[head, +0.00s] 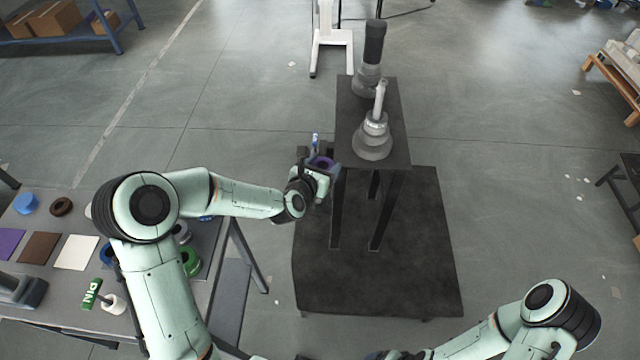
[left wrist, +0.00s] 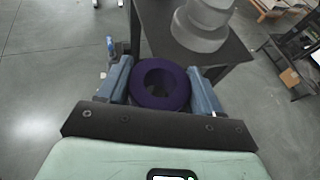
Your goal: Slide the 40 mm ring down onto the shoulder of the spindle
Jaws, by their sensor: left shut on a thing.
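My left gripper (head: 319,165) is shut on a dark purple ring (head: 321,163), held in the air just left of the tall dark stand. The ring also shows in the left wrist view (left wrist: 160,84), between the two blue-grey fingers, its hole facing the camera. The grey spindle (head: 373,138) stands upright on the stand's top, with a wide stepped base and a thin upper shaft. The ring is to the left of the spindle and apart from it. In the left wrist view only the spindle's stepped base (left wrist: 200,22) shows. My right arm is at the lower right; its gripper is not clearly visible.
A second grey spindle with a black top (head: 373,55) stands behind on the same dark stand (head: 398,110). A grey table (head: 60,265) at the left holds rings, coloured squares and other parts. A white column (head: 330,40) stands behind. The floor right of the stand is open.

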